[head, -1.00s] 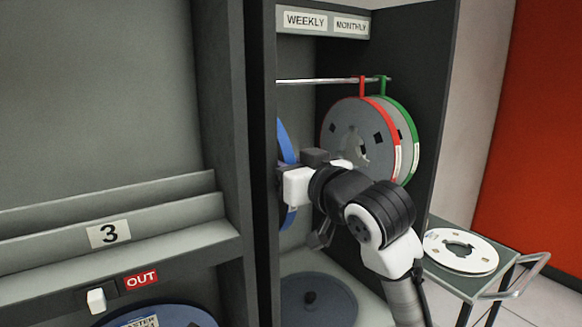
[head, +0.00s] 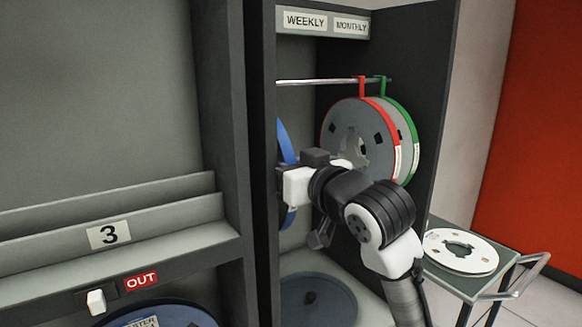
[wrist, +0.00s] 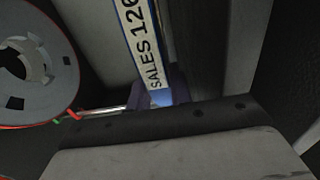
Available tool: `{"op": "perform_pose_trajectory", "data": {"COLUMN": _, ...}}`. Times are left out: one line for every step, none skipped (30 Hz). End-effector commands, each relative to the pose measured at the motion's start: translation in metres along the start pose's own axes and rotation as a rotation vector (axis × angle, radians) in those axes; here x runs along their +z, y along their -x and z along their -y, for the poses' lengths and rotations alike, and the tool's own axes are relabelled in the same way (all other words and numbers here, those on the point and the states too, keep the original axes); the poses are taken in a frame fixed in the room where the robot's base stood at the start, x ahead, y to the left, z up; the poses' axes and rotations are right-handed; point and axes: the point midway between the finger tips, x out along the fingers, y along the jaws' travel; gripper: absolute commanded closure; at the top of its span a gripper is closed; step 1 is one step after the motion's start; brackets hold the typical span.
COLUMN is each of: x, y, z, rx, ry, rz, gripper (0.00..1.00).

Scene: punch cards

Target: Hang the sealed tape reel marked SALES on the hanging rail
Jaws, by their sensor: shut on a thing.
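The SALES reel, with a blue band (head: 284,138), is edge-on at the left of the rail cabinet in the head view, partly hidden by the cabinet's frame and my arm. In the wrist view its white label (wrist: 143,45) reads SALES 126, cut off at the top. My gripper (head: 283,180) is shut on this reel; its fingertips are largely hidden. The hanging rail (head: 318,81) runs above the reel and also shows in the wrist view (wrist: 103,111). Whether the blue reel's hook touches the rail is hidden.
A red-banded reel (head: 342,125) and a green-banded reel (head: 411,130) hang at the rail's right end, beside my arm. A blue disc (head: 325,292) lies on the cabinet floor. A cart (head: 440,280) with a white reel (head: 460,262) stands at right.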

Motion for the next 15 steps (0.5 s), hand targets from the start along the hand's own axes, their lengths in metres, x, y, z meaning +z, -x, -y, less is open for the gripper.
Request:
{"op": "perform_pose_trajectory", "data": {"x": -0.005, "y": 0.001, "z": 0.000, "rx": 0.000, "ry": 0.002, "rz": -0.006, "gripper": 1.00}}
{"op": "perform_pose_trajectory", "data": {"x": -0.006, "y": 0.001, "z": 0.000, "rx": 0.000, "ry": 0.002, "rz": -0.006, "gripper": 1.00}}
{"op": "perform_pose_trajectory", "data": {"x": -0.007, "y": 0.001, "z": 0.000, "rx": 0.000, "ry": 0.002, "rz": -0.006, "gripper": 1.00}}
{"op": "perform_pose_trajectory", "data": {"x": -0.008, "y": 0.001, "z": 0.000, "rx": 0.000, "ry": 0.002, "rz": -0.006, "gripper": 1.00}}
{"op": "perform_pose_trajectory", "data": {"x": -0.009, "y": 0.001, "z": 0.000, "rx": 0.000, "ry": 0.002, "rz": -0.006, "gripper": 1.00}}
{"op": "perform_pose_trajectory", "data": {"x": -0.010, "y": 0.001, "z": 0.000, "rx": 0.000, "ry": 0.002, "rz": -0.006, "gripper": 1.00}}
{"op": "perform_pose_trajectory", "data": {"x": -0.010, "y": 0.001, "z": 0.000, "rx": 0.000, "ry": 0.002, "rz": -0.006, "gripper": 1.00}}
{"op": "perform_pose_trajectory", "data": {"x": -0.011, "y": 0.001, "z": 0.000, "rx": 0.001, "ry": 0.002, "rz": -0.006, "gripper": 1.00}}
{"op": "perform_pose_trajectory", "data": {"x": -0.012, "y": 0.001, "z": 0.000, "rx": 0.001, "ry": 0.002, "rz": -0.006, "gripper": 1.00}}
{"op": "perform_pose_trajectory", "data": {"x": -0.013, "y": 0.001, "z": 0.000, "rx": 0.001, "ry": 0.002, "rz": -0.006, "gripper": 1.00}}
{"op": "perform_pose_trajectory", "data": {"x": -0.014, "y": 0.001, "z": 0.000, "rx": 0.001, "ry": 0.002, "rz": -0.006, "gripper": 1.00}}
{"op": "perform_pose_trajectory", "data": {"x": -0.015, "y": 0.001, "z": 0.000, "rx": 0.001, "ry": 0.002, "rz": -0.006, "gripper": 1.00}}
{"op": "perform_pose_trajectory", "data": {"x": -0.016, "y": 0.001, "z": 0.000, "rx": 0.001, "ry": 0.002, "rz": -0.006, "gripper": 1.00}}
{"op": "perform_pose_trajectory", "data": {"x": -0.017, "y": 0.001, "z": 0.000, "rx": 0.001, "ry": 0.002, "rz": -0.006, "gripper": 1.00}}
{"op": "perform_pose_trajectory", "data": {"x": -0.018, "y": 0.001, "z": 0.000, "rx": 0.001, "ry": 0.002, "rz": -0.006, "gripper": 1.00}}
